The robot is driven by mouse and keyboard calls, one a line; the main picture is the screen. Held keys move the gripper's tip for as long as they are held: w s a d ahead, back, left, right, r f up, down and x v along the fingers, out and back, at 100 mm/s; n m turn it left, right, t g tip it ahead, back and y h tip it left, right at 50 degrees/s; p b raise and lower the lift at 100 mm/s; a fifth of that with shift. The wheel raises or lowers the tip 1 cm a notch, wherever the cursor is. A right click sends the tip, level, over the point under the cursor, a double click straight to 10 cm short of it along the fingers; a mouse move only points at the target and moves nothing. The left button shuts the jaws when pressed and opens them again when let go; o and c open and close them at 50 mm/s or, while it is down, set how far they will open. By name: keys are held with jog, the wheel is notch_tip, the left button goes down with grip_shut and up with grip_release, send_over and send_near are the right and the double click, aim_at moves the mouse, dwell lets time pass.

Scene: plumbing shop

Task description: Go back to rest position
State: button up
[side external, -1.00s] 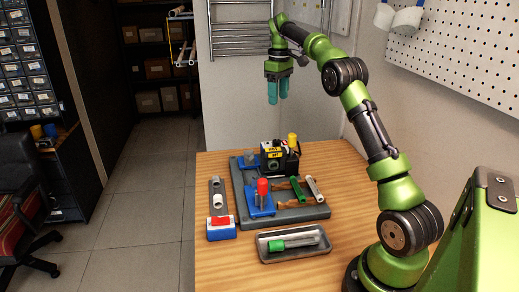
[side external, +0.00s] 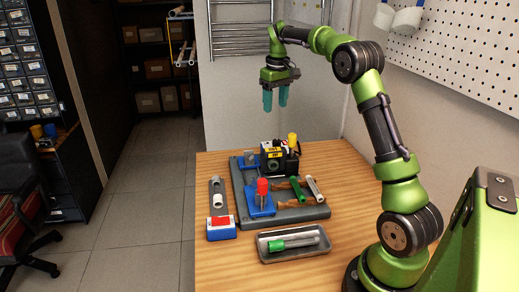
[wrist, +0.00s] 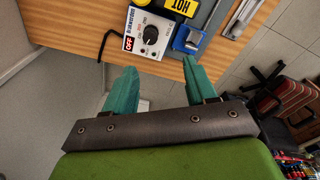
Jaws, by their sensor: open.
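My gripper (side external: 275,97) hangs above the far end of the wooden table, fingers pointing down, well clear of everything on it. Its two teal fingers are apart with nothing between them. In the wrist view the open fingers (wrist: 162,92) show over the table's edge and the floor. My green arm reaches up from the right side of the table and bends over at the top.
The table (side external: 345,175) holds a grey board (side external: 240,190) with a black and yellow device (side external: 274,158) and tools, a grey tray (side external: 290,255) with a green-ended tube, and a blue-ended rack (side external: 221,231). A pegboard wall (side external: 455,50) stands right. The air around my gripper is clear.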

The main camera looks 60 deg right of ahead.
jog(key=s+a+t+y, duration=0.1)
jog(key=s+a+t, duration=0.2)
jog(key=s+a, duration=0.7)
jog(key=s+a+m+t+y, duration=0.1)
jog(key=s+a+t, duration=0.2)
jog(key=s+a, duration=0.8)
jog(key=shift+a+t, duration=0.3)
jog(key=shift+a, duration=4)
jog(key=shift+r, duration=0.1)
